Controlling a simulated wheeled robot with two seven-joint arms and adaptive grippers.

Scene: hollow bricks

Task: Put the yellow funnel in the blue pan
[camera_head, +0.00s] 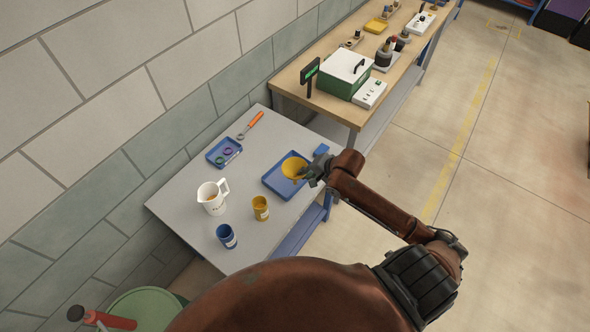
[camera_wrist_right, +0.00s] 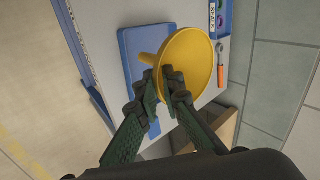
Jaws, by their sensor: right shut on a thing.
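The yellow funnel (camera_head: 294,167) is held by my right gripper (camera_head: 309,175) in the head view. In the wrist view, the funnel (camera_wrist_right: 200,55) shows its wide mouth to the right and its spout to the left, with the gripper's fingers (camera_wrist_right: 166,82) closed on its rim. The blue pan (camera_head: 275,186) is a shallow tray on the grey table, and it also shows behind the funnel in the wrist view (camera_wrist_right: 130,42). The funnel overlaps the pan in both views; I cannot tell whether they touch. My left gripper is not in view.
On the grey table (camera_head: 185,195) stand a white jug (camera_head: 213,197), a yellow cup (camera_head: 260,209) and a blue cup (camera_head: 226,236). A smaller blue tray (camera_head: 218,158) holds rings, with an orange-handled tool (camera_head: 253,123) behind it. A wooden bench with equipment stands beyond.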

